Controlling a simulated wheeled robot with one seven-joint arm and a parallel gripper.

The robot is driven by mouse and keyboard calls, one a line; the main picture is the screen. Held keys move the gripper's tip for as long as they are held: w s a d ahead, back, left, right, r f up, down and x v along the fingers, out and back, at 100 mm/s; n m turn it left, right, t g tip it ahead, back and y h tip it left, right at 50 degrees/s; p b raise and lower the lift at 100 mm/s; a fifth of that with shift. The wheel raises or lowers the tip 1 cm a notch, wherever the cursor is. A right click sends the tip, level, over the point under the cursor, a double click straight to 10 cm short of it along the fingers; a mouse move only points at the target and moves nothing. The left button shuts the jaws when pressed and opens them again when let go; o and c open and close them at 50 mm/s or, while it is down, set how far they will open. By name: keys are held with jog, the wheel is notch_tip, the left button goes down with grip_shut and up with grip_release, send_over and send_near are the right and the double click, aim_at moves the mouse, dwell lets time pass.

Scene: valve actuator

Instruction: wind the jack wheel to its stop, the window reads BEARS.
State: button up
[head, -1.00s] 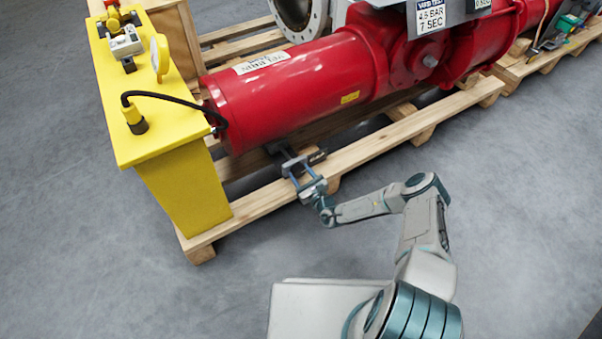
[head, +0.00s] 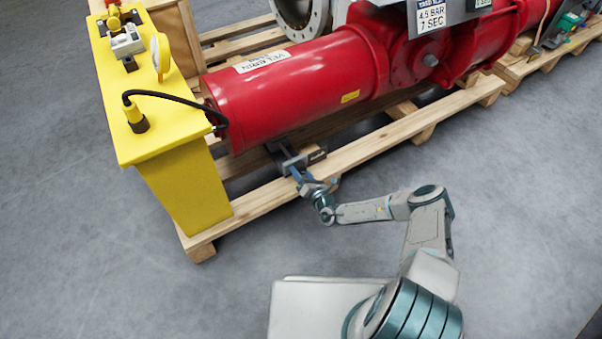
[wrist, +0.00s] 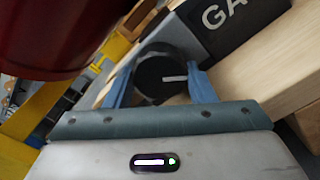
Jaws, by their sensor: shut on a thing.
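The jack wheel (wrist: 165,72) is a round black knob with a pale line on its face, in the middle of the wrist view. My gripper (head: 297,174) is low beside the pallet's front rail, under the red cylinder (head: 290,95). Its two blue fingers stand on either side of the wheel in the wrist view, shut on it. The pale line lies nearly level, toward the right finger. A dark plate (wrist: 228,22) with white letters starting "GA" is just behind and right of the wheel. I cannot make out a window reading BEARS.
The wooden pallet (head: 365,150) runs along the front beneath the red actuator. A yellow stand (head: 183,185) with a black cable (head: 165,96) is at the left. Grey floor is clear in front of the pallet, around my arm.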

jog(key=shift+s+f+m, duration=0.1)
jog(key=shift+m, duration=0.5)
jog(key=o, duration=0.7)
jog(key=p+v, duration=0.4)
jog(key=v, duration=0.9)
jog(key=shift+s+d+p, duration=0.25)
jog(key=shift+s+p, duration=0.05)
